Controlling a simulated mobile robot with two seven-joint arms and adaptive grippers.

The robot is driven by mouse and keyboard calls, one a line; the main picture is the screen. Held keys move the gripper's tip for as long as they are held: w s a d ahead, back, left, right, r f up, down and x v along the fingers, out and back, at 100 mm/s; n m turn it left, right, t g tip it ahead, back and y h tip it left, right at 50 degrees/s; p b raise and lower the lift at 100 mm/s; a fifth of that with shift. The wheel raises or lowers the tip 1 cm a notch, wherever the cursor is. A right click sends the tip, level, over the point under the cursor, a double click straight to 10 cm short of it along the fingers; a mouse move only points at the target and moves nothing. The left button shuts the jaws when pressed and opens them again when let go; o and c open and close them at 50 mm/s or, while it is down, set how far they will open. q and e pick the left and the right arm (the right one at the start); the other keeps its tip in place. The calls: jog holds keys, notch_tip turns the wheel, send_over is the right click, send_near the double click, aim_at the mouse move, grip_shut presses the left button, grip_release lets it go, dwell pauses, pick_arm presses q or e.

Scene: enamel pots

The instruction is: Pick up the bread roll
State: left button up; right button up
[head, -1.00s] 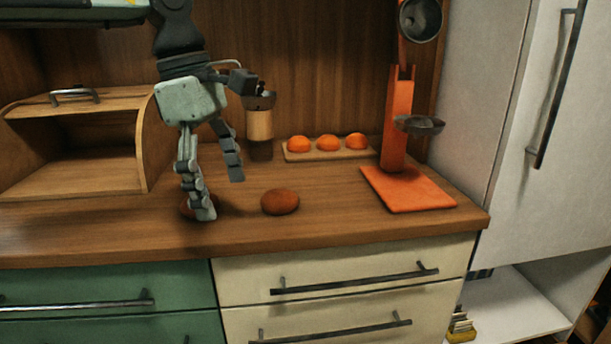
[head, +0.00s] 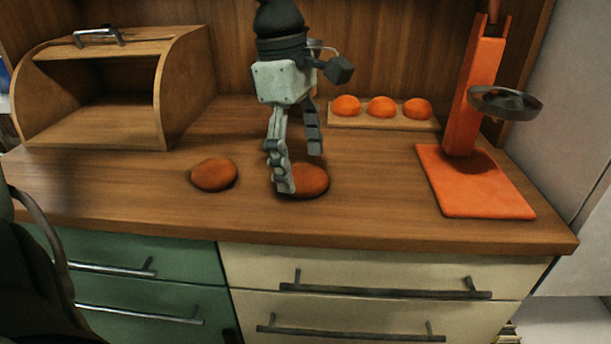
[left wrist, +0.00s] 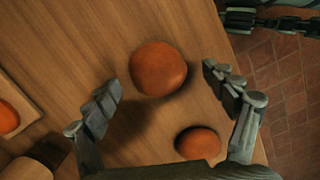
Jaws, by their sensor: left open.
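Two round brown bread rolls lie on the wooden counter: a left roll (head: 214,174) and a right roll (head: 312,181). My left gripper (head: 300,171) is open and points down at the right roll, one finger hiding that roll's left side. In the left wrist view my open left gripper (left wrist: 160,79) has the right roll (left wrist: 158,69) in line with its gap, just beyond the fingertips. The left roll (left wrist: 198,142) lies lower in that view. What looks like part of my right gripper (left wrist: 268,20) shows at the top right; its opening cannot be made out.
A wooden bread box (head: 187,90) stands open at the back left. Several orange round pieces (head: 381,107) sit on a small board (head: 350,122) at the back. An orange stand (head: 473,95) with a metal pan (head: 506,103) is at right. The counter's front is clear.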

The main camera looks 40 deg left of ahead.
pick_arm(q)
jog(key=shift+w+d+f, duration=0.1)
jog(key=shift+f, duration=0.7)
jog(key=c, duration=1.2)
jog(key=shift+r, duration=0.3)
notch_tip(320, 180, up, 4)
jog(key=shift+f, duration=0.1)
jog(key=shift+s+a+r+b, duration=0.25)
jog(key=shift+s+a+r, duration=0.9)
jog(key=shift+s, duration=0.4)
jog(key=shift+s+a+r+b, duration=0.25)
jog(key=shift+s+a+r, duration=0.85)
jog(key=shift+s, duration=0.5)
jog(key=shift+s+a+r+b, duration=0.25)
jog(key=shift+s+a+r, duration=0.9)
jog(key=shift+s, duration=0.4)
pick_arm(e)
jog(key=shift+w+d+r, duration=0.1)
jog(key=shift+w+r, duration=0.1)
jog(key=shift+r, duration=0.65)
jog(key=shift+w+d+r, duration=0.1)
jog(key=shift+w+r, duration=0.05)
jog(key=shift+r, duration=0.7)
